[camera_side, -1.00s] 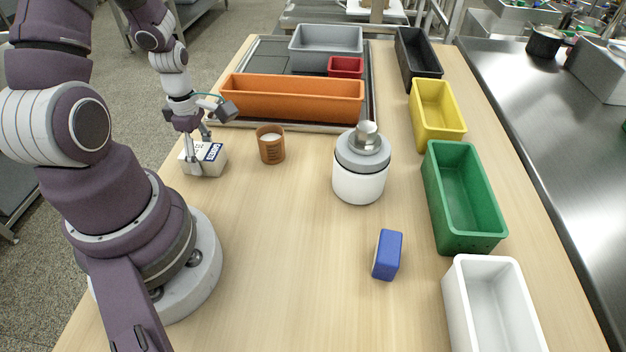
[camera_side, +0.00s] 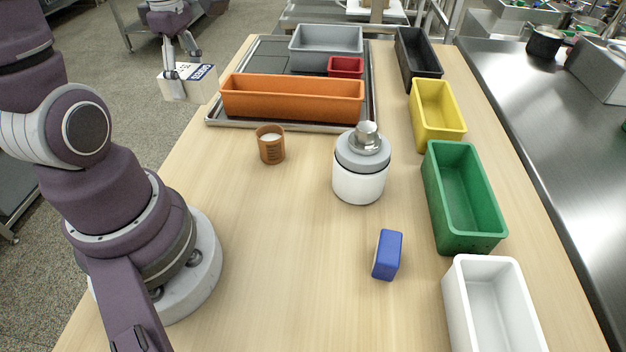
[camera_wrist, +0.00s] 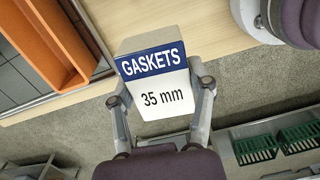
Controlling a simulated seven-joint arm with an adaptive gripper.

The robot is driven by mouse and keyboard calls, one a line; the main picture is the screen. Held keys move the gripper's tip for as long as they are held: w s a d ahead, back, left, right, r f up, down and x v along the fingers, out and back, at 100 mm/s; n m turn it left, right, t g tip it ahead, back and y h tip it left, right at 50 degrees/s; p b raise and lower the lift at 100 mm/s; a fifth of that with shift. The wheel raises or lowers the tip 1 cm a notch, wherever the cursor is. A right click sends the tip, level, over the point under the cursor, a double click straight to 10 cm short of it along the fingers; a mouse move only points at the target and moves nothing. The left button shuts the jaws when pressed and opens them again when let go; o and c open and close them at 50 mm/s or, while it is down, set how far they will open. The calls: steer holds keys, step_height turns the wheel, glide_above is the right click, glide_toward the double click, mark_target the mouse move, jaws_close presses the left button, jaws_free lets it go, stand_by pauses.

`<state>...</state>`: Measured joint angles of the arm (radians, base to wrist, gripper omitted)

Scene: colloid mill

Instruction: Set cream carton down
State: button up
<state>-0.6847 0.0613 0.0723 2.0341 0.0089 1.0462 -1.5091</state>
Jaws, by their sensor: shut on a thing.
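The cream carton (camera_side: 185,90) hangs in the air at the upper left of the side view, beyond the table's left edge and left of the orange bin. In the wrist view the carton (camera_wrist: 160,112) shows a blue band reading "GASKETS" and, below it, "35 mm". My gripper (camera_side: 182,62) is shut on the carton from above. In the wrist view the fingers of my gripper (camera_wrist: 160,92) press on its two sides. The carton touches nothing else that I can see.
An orange bin (camera_side: 290,100) stands on a dark tray (camera_side: 268,58) with grey and red bins. A brown cup (camera_side: 271,146), a white-and-grey mill (camera_side: 360,180) and a blue block (camera_side: 387,255) stand on the table. Black, yellow, green and white bins line the right.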

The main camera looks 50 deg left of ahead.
steer(key=w+d+m, duration=0.4)
steer(key=w+d, duration=0.3)
steer(key=m, duration=1.3)
glide_above(374, 347)
steer(key=s, duration=0.1)
step_height(374, 347, down, 15)
steer(key=shift+w+d, duration=0.1)
steer(key=shift+f, duration=0.1)
steer(key=o, duration=1.2)
steer(key=shift+c, duration=0.2)
